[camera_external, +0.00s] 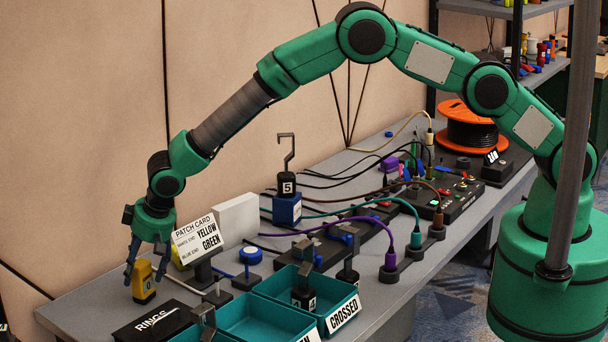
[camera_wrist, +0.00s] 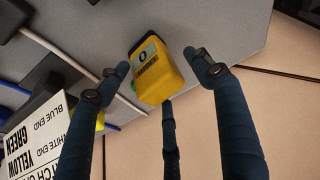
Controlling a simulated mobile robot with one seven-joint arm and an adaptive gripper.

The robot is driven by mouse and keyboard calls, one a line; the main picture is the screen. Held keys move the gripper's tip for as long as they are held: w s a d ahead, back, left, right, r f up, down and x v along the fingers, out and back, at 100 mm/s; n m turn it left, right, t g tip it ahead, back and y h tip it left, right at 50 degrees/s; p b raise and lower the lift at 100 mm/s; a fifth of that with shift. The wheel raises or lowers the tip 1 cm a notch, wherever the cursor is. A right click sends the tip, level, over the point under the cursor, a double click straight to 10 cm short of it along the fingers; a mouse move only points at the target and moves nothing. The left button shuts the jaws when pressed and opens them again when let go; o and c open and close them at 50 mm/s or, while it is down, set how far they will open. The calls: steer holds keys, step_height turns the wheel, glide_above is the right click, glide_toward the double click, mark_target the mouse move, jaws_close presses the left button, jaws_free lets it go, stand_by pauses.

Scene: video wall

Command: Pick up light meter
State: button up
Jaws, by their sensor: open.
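In the wrist view the yellow device (camera_wrist: 157,72) lies between and just beyond the fingertips. My gripper (camera_external: 148,268) is directly above and around the device's top, its fingers spread. In the wrist view my gripper (camera_wrist: 160,80) shows three dark fingers, two at the sides and one below, with gaps between the side fingers and the device. I cannot tell whether the lower finger touches it.
The patch card (camera_external: 199,240) stands just right of the device. The black RINGS block (camera_external: 153,322) and teal trays (camera_external: 262,318) are in front and to the right. The wall is behind; the bench's left edge is near.

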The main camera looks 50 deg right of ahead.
steer(key=c, duration=1.3)
steer(key=shift+r, duration=0.25)
jaws_close()
steer(key=shift+r+p, duration=0.8)
steer(key=shift+r, duration=4)
